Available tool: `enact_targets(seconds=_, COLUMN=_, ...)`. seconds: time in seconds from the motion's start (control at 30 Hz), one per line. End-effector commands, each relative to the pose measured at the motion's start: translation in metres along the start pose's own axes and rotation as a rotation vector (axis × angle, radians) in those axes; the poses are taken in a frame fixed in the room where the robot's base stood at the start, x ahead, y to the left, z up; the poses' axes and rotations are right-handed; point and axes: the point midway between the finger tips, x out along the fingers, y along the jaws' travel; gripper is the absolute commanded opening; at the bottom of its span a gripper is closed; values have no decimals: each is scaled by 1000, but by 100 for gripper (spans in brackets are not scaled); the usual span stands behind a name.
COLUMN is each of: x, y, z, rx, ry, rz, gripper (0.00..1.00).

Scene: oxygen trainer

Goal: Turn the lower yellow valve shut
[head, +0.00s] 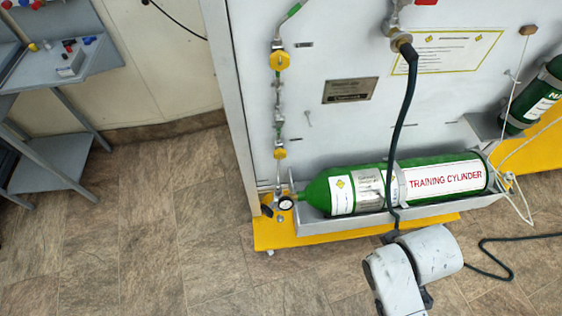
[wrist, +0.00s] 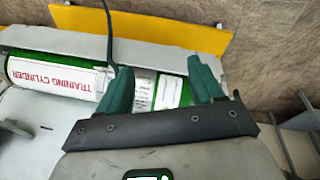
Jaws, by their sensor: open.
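The lower yellow valve (head: 280,153) sits on the thin vertical pipe at the left of the grey panel in the head view, above the gauge. A second, upper yellow valve (head: 279,61) is higher on the same pipe. My gripper (wrist: 163,80) shows in the wrist view with its two green fingers wide apart and nothing held. Behind the fingers lies the green training cylinder (wrist: 52,76), seen upside down. Neither yellow valve shows in the wrist view, and my gripper's fingers do not show in the head view, so their distance cannot be told.
The training cylinder (head: 445,179) lies in a grey tray along the panel's foot, above a yellow base (head: 262,233). A round gauge (head: 286,203) is at its left end. A dark hose (head: 402,110) hangs before the panel. Open floor (head: 130,230) lies to the left, beside a grey cart (head: 55,150).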

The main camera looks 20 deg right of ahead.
Motion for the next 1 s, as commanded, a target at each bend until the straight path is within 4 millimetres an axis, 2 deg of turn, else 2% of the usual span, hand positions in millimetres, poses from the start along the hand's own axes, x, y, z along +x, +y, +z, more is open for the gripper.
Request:
enact_targets(seconds=0.03, x=28, y=2, z=-12, rx=-97, ry=42, rz=65, gripper=67)
enact_targets(seconds=0.1, x=44, y=9, z=-34, rx=-261, ry=101, rz=182, gripper=67)
enact_targets(seconds=0.27, x=65, y=14, z=-89, rx=-676, ry=200, rz=483, gripper=67)
enact_targets(seconds=0.37, x=68, y=5, z=-125, rx=-946, ry=233, rz=690, gripper=67)
enact_targets(seconds=0.47, x=68, y=-16, z=-159, rx=-1219, ry=239, rz=913, gripper=67)
enact_targets(seconds=0.63, x=59, y=-72, z=-205, rx=-1640, ry=191, rz=1302, gripper=67)
enact_targets(seconds=0.8, x=49, y=-122, z=-227, rx=-1901, ry=111, rz=1591, gripper=67)
enact_targets(seconds=0.9, x=45, y=-138, z=-232, rx=-1972, ry=79, rz=1677, gripper=67)
enact_targets(seconds=1.0, x=43, y=-143, z=-237, rx=-1995, ry=64, rz=1710, gripper=67)
